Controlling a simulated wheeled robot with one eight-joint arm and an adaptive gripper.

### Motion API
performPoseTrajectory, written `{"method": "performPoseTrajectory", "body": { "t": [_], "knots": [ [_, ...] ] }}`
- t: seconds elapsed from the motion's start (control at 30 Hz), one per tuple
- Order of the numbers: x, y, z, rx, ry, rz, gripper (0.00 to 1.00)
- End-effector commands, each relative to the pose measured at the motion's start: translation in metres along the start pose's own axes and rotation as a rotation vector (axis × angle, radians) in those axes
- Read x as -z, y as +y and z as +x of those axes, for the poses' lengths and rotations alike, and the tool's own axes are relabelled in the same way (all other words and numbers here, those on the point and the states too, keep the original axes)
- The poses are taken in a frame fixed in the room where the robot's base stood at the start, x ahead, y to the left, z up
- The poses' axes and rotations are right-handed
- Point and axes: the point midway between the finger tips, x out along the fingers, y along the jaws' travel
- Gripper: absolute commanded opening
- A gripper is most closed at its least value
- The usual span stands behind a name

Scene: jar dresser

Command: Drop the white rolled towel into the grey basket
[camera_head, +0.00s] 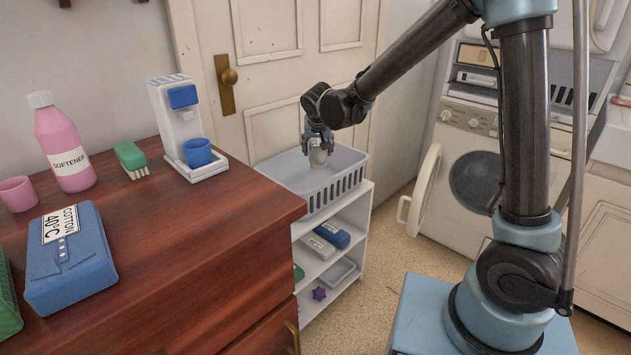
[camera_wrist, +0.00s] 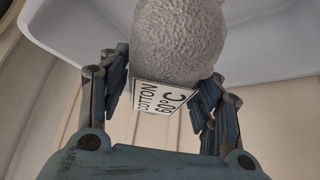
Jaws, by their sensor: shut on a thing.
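The white rolled towel (camera_wrist: 180,40) fills the upper middle of the wrist view, with a label reading "COTTON 60°C" on it. My gripper (camera_wrist: 162,98) is shut on the towel, one finger at each side. In the head view my gripper (camera_head: 319,146) points down over the grey basket, and the towel (camera_head: 318,157) hangs below its fingers. The grey basket (camera_head: 347,188) has slotted sides and stands on top of a white shelf unit. Its rim (camera_wrist: 262,55) also shows behind the towel in the wrist view. The basket's floor is mostly hidden.
A wooden dresser (camera_head: 190,240) at left holds a softener bottle (camera_head: 66,150), a blue folded cloth (camera_head: 70,265), a green brush (camera_head: 130,157) and a dispenser with a blue cup (camera_head: 197,152). The white shelf unit (camera_head: 356,232) stands beside it. A washing machine (camera_head: 465,170) has its door open at right.

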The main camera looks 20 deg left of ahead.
Motion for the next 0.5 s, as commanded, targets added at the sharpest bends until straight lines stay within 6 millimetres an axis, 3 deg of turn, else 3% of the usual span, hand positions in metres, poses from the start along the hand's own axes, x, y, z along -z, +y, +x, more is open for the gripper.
{"method": "performPoseTrajectory", "body": {
  "t": [0.2,0.5],
  "knots": [
    [-0.012,0.0,0.019,0.0,0.0,0.0,0.29],
    [-0.019,0.001,0.03,0.0,0.0,0.0,0.29]
  ]
}}
